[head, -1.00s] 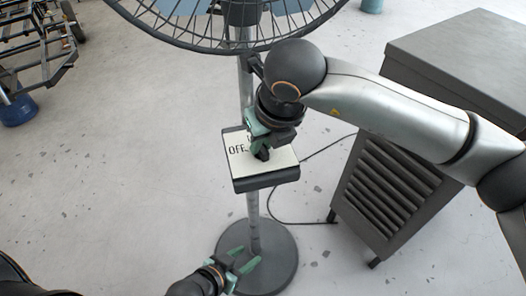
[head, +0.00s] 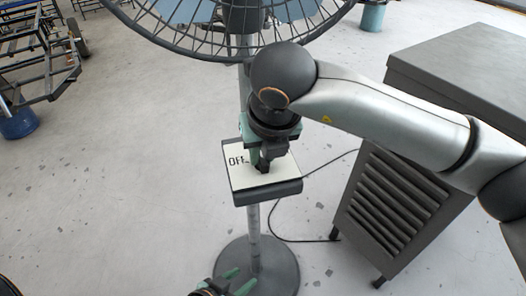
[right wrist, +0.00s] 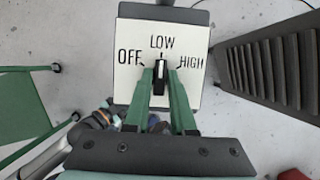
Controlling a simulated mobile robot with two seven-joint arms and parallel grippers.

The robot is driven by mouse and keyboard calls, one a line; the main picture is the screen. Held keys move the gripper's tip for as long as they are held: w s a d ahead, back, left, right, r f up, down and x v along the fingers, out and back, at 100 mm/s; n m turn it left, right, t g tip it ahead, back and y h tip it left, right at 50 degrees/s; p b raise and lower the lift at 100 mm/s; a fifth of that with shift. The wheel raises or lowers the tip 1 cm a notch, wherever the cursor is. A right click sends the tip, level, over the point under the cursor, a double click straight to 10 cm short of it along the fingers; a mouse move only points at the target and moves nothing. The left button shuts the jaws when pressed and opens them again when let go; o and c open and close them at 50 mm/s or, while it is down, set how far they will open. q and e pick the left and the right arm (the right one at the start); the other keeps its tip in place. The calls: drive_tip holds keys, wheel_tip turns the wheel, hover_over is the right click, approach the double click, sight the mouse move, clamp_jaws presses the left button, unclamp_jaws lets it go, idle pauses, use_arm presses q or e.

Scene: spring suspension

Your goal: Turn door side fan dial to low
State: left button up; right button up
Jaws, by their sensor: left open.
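The fan's control box (head: 282,188) is on the stand pole under the fan cage, with a white panel face. In the right wrist view the panel (right wrist: 130,85) reads OFF, LOW and HIGH. The black dial (right wrist: 161,72) points up at LOW. My right gripper (right wrist: 161,84) has its green fingers on both sides of the dial; whether they press on it is not clear. In the head view my right gripper (head: 262,158) covers part of the panel, and OFF shows at its left. My left gripper (head: 232,281) is open and empty, low in the picture near the fan's round base (head: 280,262).
The fan cage (head: 245,35) stands above the box. A grey louvered cabinet (head: 400,200) is on the right, close to my right arm. A cable (head: 300,205) runs across the floor between them. The floor at left is mostly clear. A dark metal frame (head: 40,60) is at upper left.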

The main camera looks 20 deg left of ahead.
drive_tip(key=o, duration=0.3)
drive_tip(key=shift+o, duration=0.2)
